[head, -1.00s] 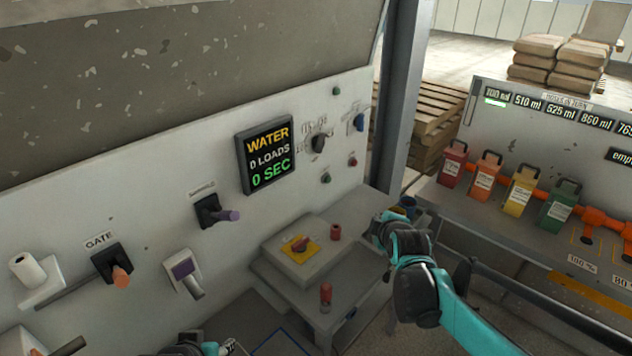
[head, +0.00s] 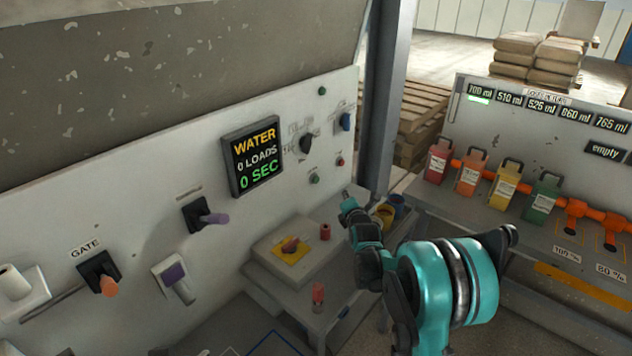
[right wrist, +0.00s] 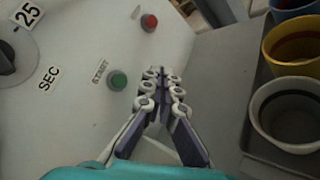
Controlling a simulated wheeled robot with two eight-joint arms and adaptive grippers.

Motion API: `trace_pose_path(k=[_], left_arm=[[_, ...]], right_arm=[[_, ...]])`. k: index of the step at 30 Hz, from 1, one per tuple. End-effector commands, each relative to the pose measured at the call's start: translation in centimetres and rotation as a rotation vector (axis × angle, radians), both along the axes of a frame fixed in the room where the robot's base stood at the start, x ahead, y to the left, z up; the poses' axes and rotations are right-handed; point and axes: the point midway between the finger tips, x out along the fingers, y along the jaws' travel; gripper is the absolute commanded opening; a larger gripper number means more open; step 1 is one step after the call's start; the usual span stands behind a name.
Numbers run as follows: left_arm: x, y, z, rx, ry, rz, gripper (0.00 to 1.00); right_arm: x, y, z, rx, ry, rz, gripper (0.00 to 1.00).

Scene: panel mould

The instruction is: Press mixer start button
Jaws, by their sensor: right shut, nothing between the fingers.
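The green start button (right wrist: 118,80), marked START, sits on the pale panel (right wrist: 75,118) in the right wrist view. In the head view the green button (head: 314,179) is below the dial. My right gripper (right wrist: 160,74) is shut and empty, with its fingertips just right of the green button and apart from it in the picture. In the head view my right gripper (head: 347,202) is right of and below the button, in front of the panel's right end. My left gripper is not clearly in view.
A red button (right wrist: 149,22) and a dial (right wrist: 8,58) are close by. A display (head: 252,158) reads WATER, 0 LOADS, 0 SEC. A grey post (head: 383,100) stands at the panel's right end. Several cups, including a yellow one (right wrist: 292,42), stand right of the gripper.

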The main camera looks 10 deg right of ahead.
Motion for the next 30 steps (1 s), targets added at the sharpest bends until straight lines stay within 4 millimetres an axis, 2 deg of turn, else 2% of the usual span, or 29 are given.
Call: trace_pose_path(k=[8,21,30], left_arm=[[0.0,0.0,0.2,0.0,0.0,0.0,0.46],[0.0,0.0,0.5,0.0,0.0,0.0,0.46],[0.0,0.0,0.5,0.0,0.0,0.0,0.46]], right_arm=[[1.2,1.0,0.0,0.0,0.002,0.003,0.0],[5.8,4.6,0.0,0.001,0.001,0.001,0.0],[6.9,5.5,0.0,0.001,0.0,0.001,0.0]])
